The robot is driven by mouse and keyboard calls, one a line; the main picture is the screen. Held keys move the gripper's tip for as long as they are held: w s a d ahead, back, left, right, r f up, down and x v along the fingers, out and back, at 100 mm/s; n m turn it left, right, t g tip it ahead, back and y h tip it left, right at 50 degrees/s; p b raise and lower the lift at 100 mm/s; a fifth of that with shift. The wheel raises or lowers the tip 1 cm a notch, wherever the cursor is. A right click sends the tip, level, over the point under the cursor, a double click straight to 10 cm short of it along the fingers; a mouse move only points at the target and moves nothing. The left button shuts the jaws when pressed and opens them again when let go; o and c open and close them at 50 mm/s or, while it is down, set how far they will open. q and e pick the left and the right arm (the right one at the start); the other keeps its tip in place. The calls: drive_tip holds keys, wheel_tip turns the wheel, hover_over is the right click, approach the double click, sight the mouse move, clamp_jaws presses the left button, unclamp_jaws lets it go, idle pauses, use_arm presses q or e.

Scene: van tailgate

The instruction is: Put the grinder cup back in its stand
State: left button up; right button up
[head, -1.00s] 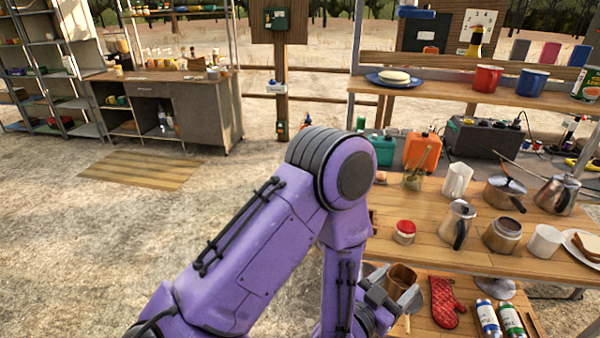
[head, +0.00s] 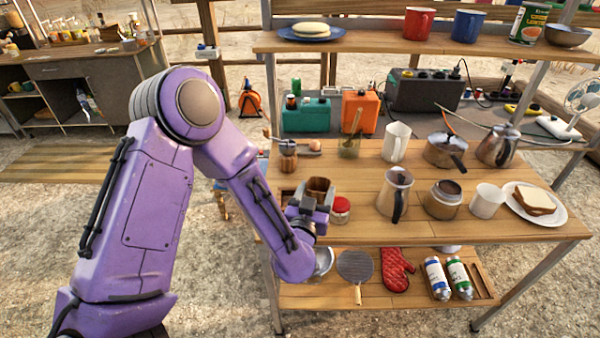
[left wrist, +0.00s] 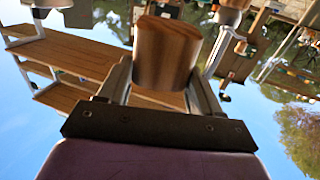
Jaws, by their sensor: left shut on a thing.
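The grinder cup (head: 319,186), a brown wooden cup, is in my left gripper (head: 312,203), near the left end of the table. In the left wrist view the cup (left wrist: 166,52) sits between the two fingers (left wrist: 163,85), which are shut on it. A grinder (head: 288,157) with a wooden body and a handle stands just behind, at the table's left edge. A wooden piece beside the gripper may be the stand, but my gripper partly hides it and I cannot tell. My right gripper is not in view.
A red-lidded jar (head: 340,210) stands close to the right of my left gripper. A lower shelf holds a red mitt (head: 396,268) and bottles.

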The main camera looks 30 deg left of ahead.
use_arm(q)
drive_tip(key=w+a+r+n+g+y+b, duration=0.1)
drive_tip(key=a+n+g+y+b, duration=0.15)
drive_tip(key=a+y, duration=0.45)
drive_tip(key=f+b, duration=0.1)
drive_tip(key=f, duration=0.1)
drive_tip(key=w+a+f+h+b, duration=0.1)
drive_tip(key=f+b, duration=0.1)
drive_tip(key=a+f+n+h+b, duration=0.1)
drive_tip(key=f+b, duration=0.1)
drive_tip(key=shift+w+a+f, duration=0.15)
drive_tip(key=shift+w+f, duration=0.05)
drive_tip(key=shift+f, duration=0.15)
drive_tip(key=shift+s+f+b, duration=0.45)
drive_tip(key=shift+f+b, duration=0.2)
drive_tip(key=shift+b, duration=0.5)
drive_tip(key=shift+s+d+f+b, duration=0.25)
drive_tip(key=shift+s+f+b, duration=0.05)
drive_tip(key=shift+f+b, duration=0.05)
drive_tip(key=shift+w+a+f, duration=0.15)
drive_tip(key=shift+w+f, duration=0.4)
drive_tip(key=shift+f, duration=0.15)
drive_tip(key=c, duration=0.3)
drive_tip(key=shift+c, duration=0.8)
drive_tip(key=shift+r, duration=0.15)
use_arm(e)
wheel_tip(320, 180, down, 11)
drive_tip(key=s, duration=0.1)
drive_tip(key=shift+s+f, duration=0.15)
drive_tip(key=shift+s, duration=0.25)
